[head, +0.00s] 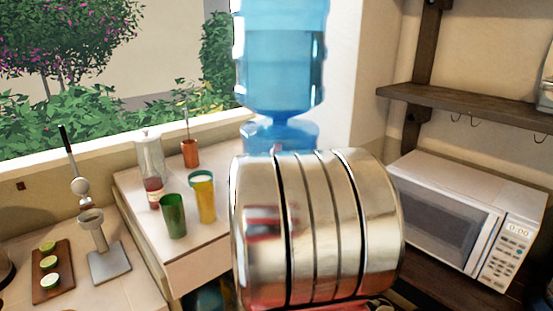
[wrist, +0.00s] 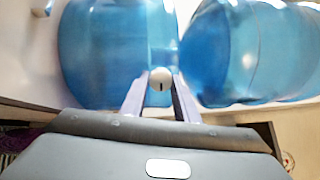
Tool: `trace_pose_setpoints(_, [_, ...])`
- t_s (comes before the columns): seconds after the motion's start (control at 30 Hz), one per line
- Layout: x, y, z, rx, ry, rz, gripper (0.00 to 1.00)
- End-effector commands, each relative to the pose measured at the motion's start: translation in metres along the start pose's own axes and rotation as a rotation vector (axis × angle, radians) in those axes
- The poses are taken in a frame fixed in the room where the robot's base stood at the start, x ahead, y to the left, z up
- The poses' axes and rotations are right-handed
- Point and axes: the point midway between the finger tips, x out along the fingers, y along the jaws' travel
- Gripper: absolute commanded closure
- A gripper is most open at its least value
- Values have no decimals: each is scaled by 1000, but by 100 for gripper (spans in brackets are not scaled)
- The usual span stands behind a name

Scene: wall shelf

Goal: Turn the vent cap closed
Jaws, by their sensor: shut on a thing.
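The vent cap (wrist: 161,79) is a small, round, cream-coloured knob with a short dark mark on its face, in the middle of the wrist view. My gripper (wrist: 160,88) is shut on it, with one pale finger on each side. The mark runs roughly up and down in the picture. What the cap is mounted on is hidden or too blurred to tell. In the head view, neither the cap nor my gripper can be made out.
In the head view, a blue water bottle (head: 280,60) stands at the back. A white microwave (head: 450,215) is right, below a dark shelf (head: 465,106). Cups and glass bottles stand on the left counter (head: 125,185).

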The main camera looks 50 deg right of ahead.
Motion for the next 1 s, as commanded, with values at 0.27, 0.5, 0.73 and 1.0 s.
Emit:
trace_pose_setpoints(0.27, [-1, 5, -4, 24, 11, 11, 95])
trace_pose_setpoints(0.5, [-1, 6, -4, 23, 11, 12, 71])
trace_pose_setpoints(0.73, [-1, 4, -2, 22, 8, 8, 55])
trace_pose_setpoints(1.0, [-1, 2, -1, 22, 5, 4, 54])
